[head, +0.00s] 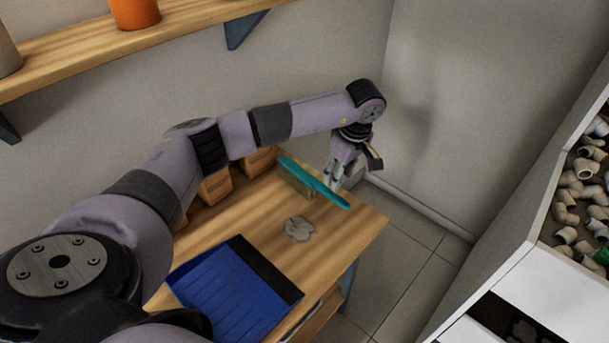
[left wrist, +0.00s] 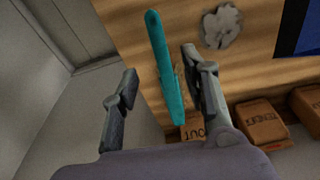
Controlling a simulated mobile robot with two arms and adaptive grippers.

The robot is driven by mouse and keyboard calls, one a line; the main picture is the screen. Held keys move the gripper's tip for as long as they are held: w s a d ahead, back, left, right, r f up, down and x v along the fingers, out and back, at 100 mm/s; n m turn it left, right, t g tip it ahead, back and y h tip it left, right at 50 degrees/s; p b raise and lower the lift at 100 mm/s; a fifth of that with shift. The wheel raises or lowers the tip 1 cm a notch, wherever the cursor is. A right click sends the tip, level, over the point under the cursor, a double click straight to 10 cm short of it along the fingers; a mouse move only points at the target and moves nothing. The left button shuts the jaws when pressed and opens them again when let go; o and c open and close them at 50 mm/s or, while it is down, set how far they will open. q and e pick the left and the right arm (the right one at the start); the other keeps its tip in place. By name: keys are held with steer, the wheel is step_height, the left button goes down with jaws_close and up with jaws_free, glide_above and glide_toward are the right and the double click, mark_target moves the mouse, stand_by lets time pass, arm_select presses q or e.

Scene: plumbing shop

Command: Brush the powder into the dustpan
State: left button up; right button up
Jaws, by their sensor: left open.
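A teal brush (head: 314,182) is at the far right end of the wooden table (head: 352,222), its pale bristles partly hidden. A small grey patch of powder (head: 298,229) lies on the tabletop. A blue dustpan (head: 228,290) with a dark front lip lies nearer me, its lip towards the powder. My left gripper (head: 340,176) is at the table's far edge, beside the brush. In the left wrist view my open fingers (left wrist: 158,84) are on either side of the brush (left wrist: 164,62), with gaps visible. The powder (left wrist: 221,27) shows there beyond the right finger. My right gripper is not in view.
Several small cardboard boxes (head: 215,187) stand along the wall side of the table. A wooden shelf (head: 190,24) with an orange pot (head: 134,12) hangs above. A white bin of pipe fittings (head: 585,195) stands at right. Bare floor (head: 396,262) lies between.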

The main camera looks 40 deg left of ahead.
mark_target(334, 194)
arm_select(q)
steer(key=shift+f+b, duration=0.4)
steer(key=shift+f, duration=0.4)
steer(key=f+b, duration=0.1)
steer(key=f, duration=0.1)
steer(key=a+f+b, duration=0.1)
steer(key=f+b, duration=0.3)
steer(key=f, duration=0.1)
steer(key=shift+w+a+f, duration=0.1)
steer(key=shift+w+a, duration=0.05)
steer(key=shift+c, duration=0.6)
jaws_close()
